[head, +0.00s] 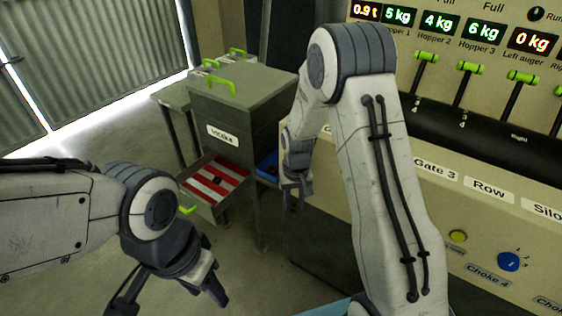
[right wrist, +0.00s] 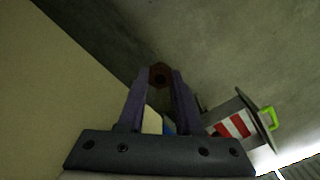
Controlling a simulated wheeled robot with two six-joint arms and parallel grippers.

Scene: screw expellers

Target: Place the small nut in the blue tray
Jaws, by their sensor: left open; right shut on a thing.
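The small nut (right wrist: 160,76) is a brownish hexagonal ring held between the fingertips of my right gripper (right wrist: 160,84) in the right wrist view. In the head view my right gripper (head: 293,197) points down, in front of the control panel and to the right of the cabinet; the nut is hard to make out there. My left gripper (head: 170,297) is open and empty at the lower left.
The grey "Intake" cabinet (head: 238,103) has green handles. A pulled-out drawer with red and white stripes (head: 213,188) sticks out at its front, with a small dark spot on it. The control panel (head: 475,195) bounds the right side. The concrete floor between is clear.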

